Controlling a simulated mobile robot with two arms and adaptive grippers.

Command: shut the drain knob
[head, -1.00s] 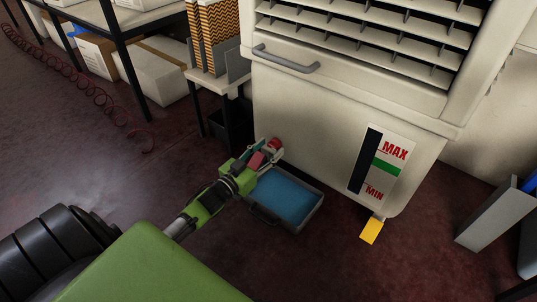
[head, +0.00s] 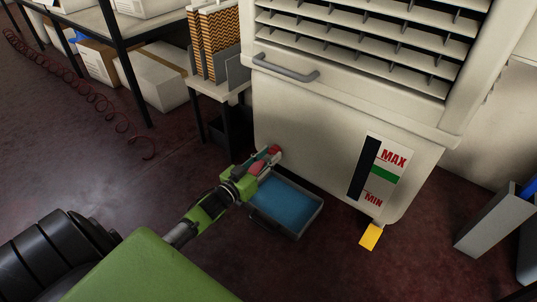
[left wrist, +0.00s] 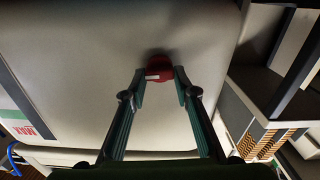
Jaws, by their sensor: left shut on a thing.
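The red drain knob (left wrist: 159,68) sits on the lower pale front of the vacuum grid table. In the left wrist view it lies between my two fingertips, with a white mark on its face. In the head view the knob (head: 275,150) is partly hidden by my gripper. My left gripper (head: 268,157) is shut on the knob; it also shows in the left wrist view (left wrist: 160,80). A tray of blue liquid (head: 318,212) lies on the floor below the knob. My right gripper is not in view.
The cabinet (head: 310,135) carries a grey handle (head: 286,68) and a MAX/MIN gauge (head: 380,170). A yellow tab (head: 370,237) is below the gauge. A small side table (head: 215,88) with patterned filters stands at left. A red coiled hose (head: 75,82) lies on the floor.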

